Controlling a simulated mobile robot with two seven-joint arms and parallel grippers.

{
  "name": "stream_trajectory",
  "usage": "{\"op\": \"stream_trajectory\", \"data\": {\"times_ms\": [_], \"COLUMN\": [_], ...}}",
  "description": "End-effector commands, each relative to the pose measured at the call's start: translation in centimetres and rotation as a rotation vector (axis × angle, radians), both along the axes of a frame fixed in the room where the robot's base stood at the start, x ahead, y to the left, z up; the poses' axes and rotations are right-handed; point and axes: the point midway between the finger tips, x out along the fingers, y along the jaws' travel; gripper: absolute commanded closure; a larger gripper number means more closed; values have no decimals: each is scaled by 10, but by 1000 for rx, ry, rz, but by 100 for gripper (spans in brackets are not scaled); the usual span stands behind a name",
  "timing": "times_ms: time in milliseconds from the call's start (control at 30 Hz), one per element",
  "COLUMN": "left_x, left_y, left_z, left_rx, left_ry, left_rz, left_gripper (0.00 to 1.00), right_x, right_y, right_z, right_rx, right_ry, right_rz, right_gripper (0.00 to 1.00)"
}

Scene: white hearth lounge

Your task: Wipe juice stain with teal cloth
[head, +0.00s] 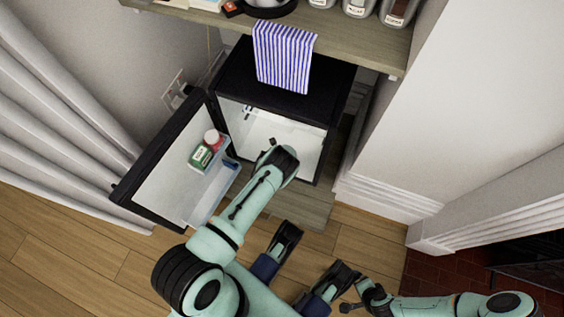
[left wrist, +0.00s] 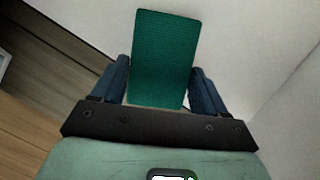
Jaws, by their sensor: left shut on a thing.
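The teal cloth (left wrist: 163,60) is held between the two blue fingers of my left gripper (left wrist: 160,85) in the left wrist view. It hangs out past the fingertips as a flat dark-green sheet, in front of pale surfaces. In the head view my left arm reaches into the open black mini fridge (head: 262,92); my left wrist (head: 283,160) is at its white interior and hides the fingers and the cloth. No juice stain can be made out in either view.
The fridge door (head: 158,165) stands open to the left, with a green carton (head: 201,156) and a red-capped container (head: 212,138) in its shelf. A striped towel (head: 283,56) hangs from the wooden shelf (head: 345,45) above. A white wall corner bounds the right side.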

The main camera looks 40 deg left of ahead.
Motion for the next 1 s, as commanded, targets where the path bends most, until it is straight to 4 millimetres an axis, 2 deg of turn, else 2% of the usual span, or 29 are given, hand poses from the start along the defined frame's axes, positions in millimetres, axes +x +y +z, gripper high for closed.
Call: {"op": "stream_trajectory", "data": {"times_ms": [33, 333, 833, 1000], "left_x": [-2, -1, 1, 1], "left_y": [1, 0, -1, -1], "left_z": [-1, 5, 56, 62], "left_rx": [1, 0, 1, 0], "left_ry": [3, 1, -2, -1], "left_rz": [1, 0, 0, -1], "left_gripper": [75, 75, 75, 75], "right_x": [-8, -9, -10, -9], "right_y": [6, 7, 6, 5], "right_z": [0, 4, 37, 39], "right_rx": [15, 15, 15, 11], "right_ry": [22, 20, 10, 6], "right_rz": [17, 18, 14, 10], "right_gripper": [2, 2, 2, 2]}}
